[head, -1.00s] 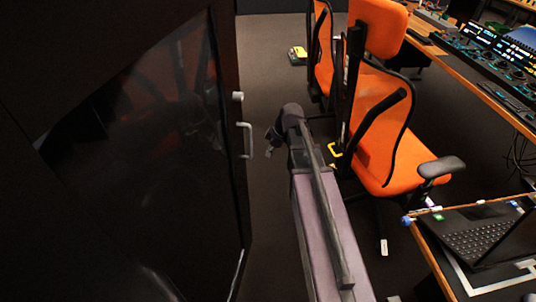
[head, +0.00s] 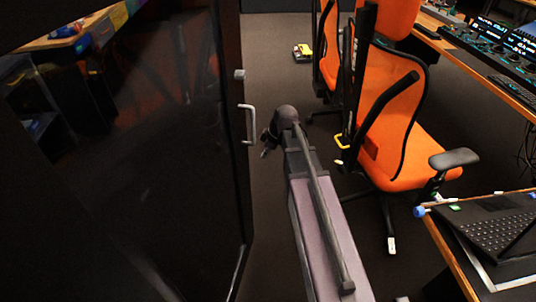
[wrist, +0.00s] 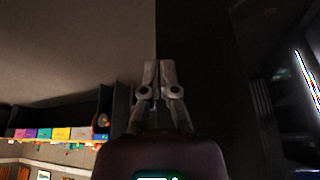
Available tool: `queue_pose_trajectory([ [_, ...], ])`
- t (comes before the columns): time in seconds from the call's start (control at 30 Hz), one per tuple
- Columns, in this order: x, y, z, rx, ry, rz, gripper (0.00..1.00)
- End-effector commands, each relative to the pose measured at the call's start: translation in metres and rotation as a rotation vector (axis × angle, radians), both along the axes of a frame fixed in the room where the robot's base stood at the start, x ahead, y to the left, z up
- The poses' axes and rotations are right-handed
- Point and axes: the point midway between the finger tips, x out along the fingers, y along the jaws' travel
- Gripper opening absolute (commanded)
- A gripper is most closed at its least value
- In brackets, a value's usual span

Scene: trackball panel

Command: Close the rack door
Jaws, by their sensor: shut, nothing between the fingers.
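The rack door (head: 150,170) is a dark, glossy panel filling the left of the head view. It stands ajar toward me, with its free edge on the right. A pale handle (head: 249,124) sits on that edge, with a small light fitting above it. My gripper (head: 265,151) is just right of the handle, apart from it as far as I can tell. In the wrist view my gripper (wrist: 158,68) shows both fingers together and empty. A dark vertical panel edge runs beyond the fingertips there.
Orange chairs (head: 390,120) stand close right of my arm. A desk with a laptop (head: 495,232) is at lower right, and a console desk (head: 495,60) is at upper right. A yellow object (head: 303,51) lies on the floor far ahead. Dark floor is clear beyond my gripper.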

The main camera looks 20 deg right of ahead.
Motion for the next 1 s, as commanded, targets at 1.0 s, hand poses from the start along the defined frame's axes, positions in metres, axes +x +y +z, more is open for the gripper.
queue_pose_trajectory([
  [1.0,0.023,0.037,-0.009,0.0,0.0,0.001,0.0],
])
